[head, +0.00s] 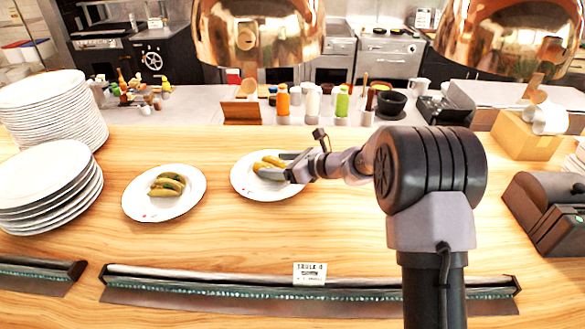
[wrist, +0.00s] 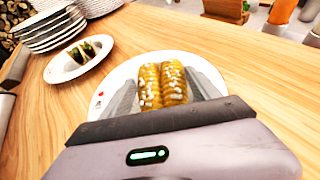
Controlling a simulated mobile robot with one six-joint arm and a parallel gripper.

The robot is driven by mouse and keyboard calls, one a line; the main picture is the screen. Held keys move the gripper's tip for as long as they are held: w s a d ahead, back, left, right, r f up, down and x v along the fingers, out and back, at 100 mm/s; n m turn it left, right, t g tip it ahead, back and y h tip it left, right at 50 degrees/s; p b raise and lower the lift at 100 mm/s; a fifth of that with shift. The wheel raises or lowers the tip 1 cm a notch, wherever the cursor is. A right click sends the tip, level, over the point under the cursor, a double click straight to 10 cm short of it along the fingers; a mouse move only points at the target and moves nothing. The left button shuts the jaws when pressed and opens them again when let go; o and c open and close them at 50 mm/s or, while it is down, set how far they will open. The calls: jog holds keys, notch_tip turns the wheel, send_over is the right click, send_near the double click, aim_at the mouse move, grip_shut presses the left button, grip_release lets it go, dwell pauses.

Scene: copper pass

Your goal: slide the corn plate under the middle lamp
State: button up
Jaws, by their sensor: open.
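The corn plate (head: 262,188) is a white plate with yellow corn (head: 268,163) on it, near the middle of the wooden counter in the head view. In the wrist view the plate (wrist: 133,67) lies straight ahead with two corn pieces (wrist: 163,86) side by side. My gripper (head: 271,165) is open, its fingers over the plate on either side of the corn; I cannot tell whether they touch it. Two copper lamps hang at the top: one (head: 258,30) above and behind the corn plate, one (head: 510,35) at the right. I cannot tell which is the middle lamp.
A second white plate (head: 140,205) with green food stands left of the corn plate. Plate stacks (head: 50,190) fill the far left. A ledge with a ticket (head: 310,273) runs along the front. Black machine (head: 545,215) at right. Bare wood lies between the plates.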

jog(key=shift+x, duration=0.85)
grip_shut()
jog(key=shift+s+a, duration=0.2)
jog(key=shift+s, duration=0.35)
jog(key=shift+s+a, duration=0.4)
jog(key=shift+s, duration=0.1)
jog(key=shift+o, duration=2.2)
grip_release()
jog(key=shift+w+d, duration=0.1)
jog(key=shift+d, duration=0.05)
